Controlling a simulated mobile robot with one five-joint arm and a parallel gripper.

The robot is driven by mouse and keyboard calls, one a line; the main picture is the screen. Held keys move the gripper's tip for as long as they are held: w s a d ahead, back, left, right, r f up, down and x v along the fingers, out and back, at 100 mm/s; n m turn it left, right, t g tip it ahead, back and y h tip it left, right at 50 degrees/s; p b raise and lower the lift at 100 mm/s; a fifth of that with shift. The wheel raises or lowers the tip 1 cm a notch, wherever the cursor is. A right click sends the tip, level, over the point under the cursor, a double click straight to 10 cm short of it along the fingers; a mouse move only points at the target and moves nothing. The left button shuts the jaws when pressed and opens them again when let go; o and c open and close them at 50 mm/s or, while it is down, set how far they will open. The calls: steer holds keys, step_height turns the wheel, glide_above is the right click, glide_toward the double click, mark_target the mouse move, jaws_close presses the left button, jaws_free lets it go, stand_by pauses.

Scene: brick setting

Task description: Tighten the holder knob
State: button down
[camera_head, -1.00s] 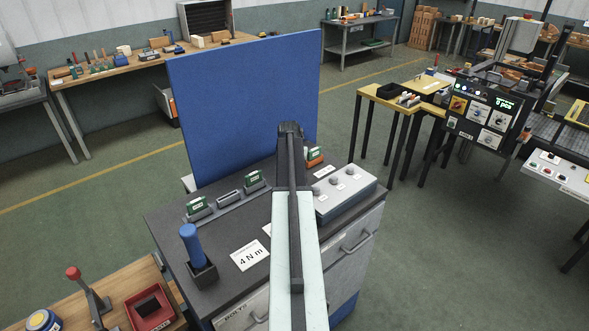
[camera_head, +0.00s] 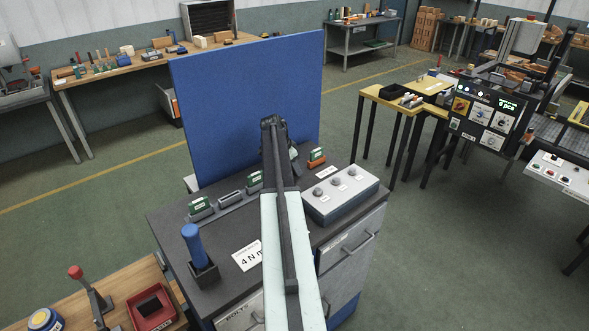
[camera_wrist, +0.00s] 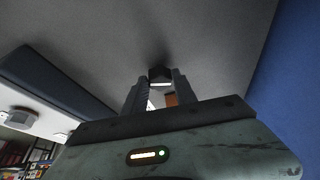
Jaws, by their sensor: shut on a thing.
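In the wrist view, my gripper (camera_wrist: 158,84) has its two fingers closed on a small dark knob (camera_wrist: 160,72), with a pale strip on its near face, against the grey bench surface. In the head view, my arm stretches over the bench, and its dark upper link hides most of the gripper and the knob. An orange holder with a green piece (camera_head: 316,158) stands just right of the arm. A bit of orange also shows between the fingers in the wrist view.
Two green-topped pieces in a grey rack (camera_head: 229,203) are left of the arm. A blue-handled tool (camera_head: 193,245) stands in a dark socket. A grey box with three knobs (camera_head: 341,197) is at right. A blue panel (camera_head: 245,105) rises behind the bench (camera_head: 170,225).

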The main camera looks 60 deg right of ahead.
steer(key=shift+w+m, duration=0.15)
steer(key=shift+m, duration=0.35)
steer(key=c, duration=1)
jaws_free()
steer(key=p+v, duration=0.7)
steer(key=shift+r, duration=0.4)
steer(key=shift+w, duration=0.15)
